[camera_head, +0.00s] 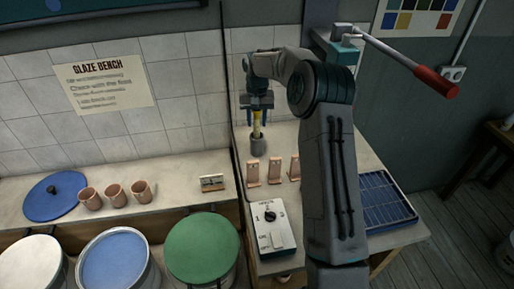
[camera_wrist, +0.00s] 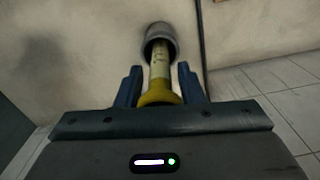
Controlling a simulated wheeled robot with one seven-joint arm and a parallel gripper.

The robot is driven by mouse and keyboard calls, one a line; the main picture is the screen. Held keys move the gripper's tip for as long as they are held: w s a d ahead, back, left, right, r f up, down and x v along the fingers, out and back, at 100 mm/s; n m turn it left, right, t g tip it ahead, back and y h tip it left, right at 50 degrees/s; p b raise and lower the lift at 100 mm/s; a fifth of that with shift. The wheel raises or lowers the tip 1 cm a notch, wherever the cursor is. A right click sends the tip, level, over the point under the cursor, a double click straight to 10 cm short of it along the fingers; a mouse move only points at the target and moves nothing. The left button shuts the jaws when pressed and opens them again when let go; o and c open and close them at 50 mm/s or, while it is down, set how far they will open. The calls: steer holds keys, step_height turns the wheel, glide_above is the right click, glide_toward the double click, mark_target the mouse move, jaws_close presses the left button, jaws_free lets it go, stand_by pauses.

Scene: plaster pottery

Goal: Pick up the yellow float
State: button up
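The yellow float (camera_wrist: 158,94) is upright, with a wide yellow collar and a paler, narrower stem. Its lower end is hidden inside a grey cup (camera_wrist: 160,38) on the bench against the tiled wall. In the head view the float (camera_head: 257,128) rises from the grey cup (camera_head: 258,147) up to my gripper (camera_head: 257,122), which points down over it. In the wrist view my gripper (camera_wrist: 160,70) has its blue fingers on both sides of the float. Gaps show between the fingertips and the stem, so the fingers are open around it.
Several pinkish upright blocks (camera_head: 253,173) stand just in front of the cup. A white box with a dial (camera_head: 270,226) is nearer, and a blue rack (camera_head: 385,200) lies at right. Clay cups (camera_head: 115,194) and a small stand (camera_head: 212,182) are on the left bench.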

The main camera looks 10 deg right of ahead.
steer(key=c, duration=0.3)
steer(key=shift+r, duration=0.1)
steer(key=shift+c, duration=0.2)
step_height(320, 180, up, 18)
steer(key=shift+b, duration=0.3)
stand_by(0.8)
